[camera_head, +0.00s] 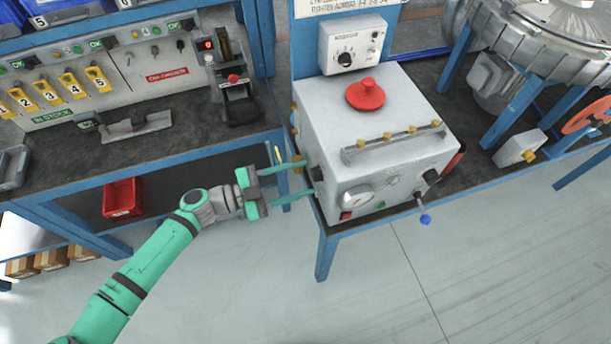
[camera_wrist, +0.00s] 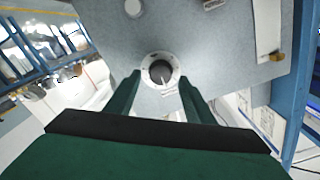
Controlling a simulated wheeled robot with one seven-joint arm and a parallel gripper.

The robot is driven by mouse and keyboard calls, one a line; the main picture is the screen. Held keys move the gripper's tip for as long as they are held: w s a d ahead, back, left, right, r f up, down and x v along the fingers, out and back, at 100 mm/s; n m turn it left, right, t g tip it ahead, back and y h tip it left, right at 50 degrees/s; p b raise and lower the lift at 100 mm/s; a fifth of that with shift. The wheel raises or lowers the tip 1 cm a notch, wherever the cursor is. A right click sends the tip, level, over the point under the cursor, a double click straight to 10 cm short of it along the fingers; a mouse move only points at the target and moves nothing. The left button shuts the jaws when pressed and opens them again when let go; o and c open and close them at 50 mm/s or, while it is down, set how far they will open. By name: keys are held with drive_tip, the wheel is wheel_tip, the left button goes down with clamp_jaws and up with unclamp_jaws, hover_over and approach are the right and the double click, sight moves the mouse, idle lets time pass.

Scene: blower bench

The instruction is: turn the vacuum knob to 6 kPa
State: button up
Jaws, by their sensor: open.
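A dark round knob (camera_wrist: 160,72) with a light pointer line and a pale ring around it sits on a grey panel in the wrist view. In the head view a dark knob (camera_head: 318,173) shows on the left side of the white box (camera_head: 375,125). My gripper (camera_head: 304,177) is open beside that side, its green fingers pointing at the box. In the wrist view my gripper (camera_wrist: 158,80) has a fingertip on either side of the knob; I cannot tell whether they touch it. A round gauge (camera_head: 357,196) is on the box front; its reading is too small to tell.
A blue-tipped lever (camera_head: 425,217) sticks out in front. A bench (camera_head: 180,150) stands to the left. The floor in front is clear.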

drive_tip(key=shift+x, duration=0.9)
drive_tip(key=c, duration=1.1)
drive_tip(key=shift+m, duration=0.4)
drive_tip(key=m, duration=0.6)
drive_tip(key=shift+o, duration=0.2)
drive_tip(key=shift+m, duration=0.5)
drive_tip(key=shift+s+d, duration=0.1)
drive_tip(key=shift+f, duration=0.1)
